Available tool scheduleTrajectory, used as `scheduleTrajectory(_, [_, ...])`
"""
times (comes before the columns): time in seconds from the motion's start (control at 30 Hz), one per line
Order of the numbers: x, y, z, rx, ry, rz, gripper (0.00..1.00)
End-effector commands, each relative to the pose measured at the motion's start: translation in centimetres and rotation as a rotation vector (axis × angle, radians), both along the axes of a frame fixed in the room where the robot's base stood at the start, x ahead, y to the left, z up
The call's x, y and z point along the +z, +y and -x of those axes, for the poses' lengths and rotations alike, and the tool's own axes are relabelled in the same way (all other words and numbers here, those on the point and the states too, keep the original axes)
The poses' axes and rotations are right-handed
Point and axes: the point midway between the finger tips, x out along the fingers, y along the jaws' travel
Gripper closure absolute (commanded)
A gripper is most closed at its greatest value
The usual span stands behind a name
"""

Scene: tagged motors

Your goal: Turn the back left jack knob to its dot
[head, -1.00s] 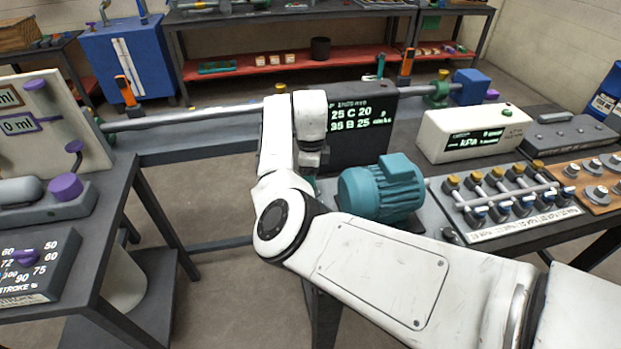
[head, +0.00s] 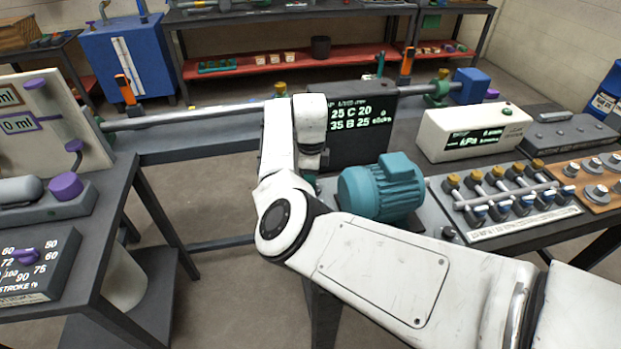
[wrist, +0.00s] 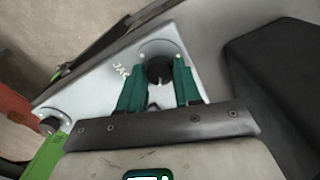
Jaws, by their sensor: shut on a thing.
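In the wrist view, a round dark jack knob (wrist: 158,69) stands on the light grey plate (wrist: 95,88), next to partly visible lettering "JAC". My gripper (wrist: 163,73) has its two green fingers on either side of this knob and is shut on it. Small pale marks show by the knob; I cannot tell which is its dot or where the knob points. In the head view, the teal motor (head: 385,190) stands on its plate, and my white arm hides the knob and most of my gripper.
A second dark knob (wrist: 48,124) sits at the plate's corner, near a green part (wrist: 50,150). A dark block (wrist: 275,70) rises close on the right. A black display box (head: 355,125) stands behind the motor, and a valve manifold (head: 505,195) lies to its right.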

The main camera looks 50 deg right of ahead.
Motion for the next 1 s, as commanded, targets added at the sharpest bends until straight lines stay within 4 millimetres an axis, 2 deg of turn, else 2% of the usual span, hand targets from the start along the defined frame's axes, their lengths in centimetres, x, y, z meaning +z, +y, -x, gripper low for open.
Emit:
scheduleTrajectory(0.27, [0.05,0.0,0.03,0.021,0.001,0.0,0.97])
scheduleTrajectory(0.47, [0.12,-0.01,0.07,0.107,0.003,0.001,0.97])
scheduleTrajectory(1.0, [0.27,-0.04,0.08,0.584,0.003,0.001,0.97])
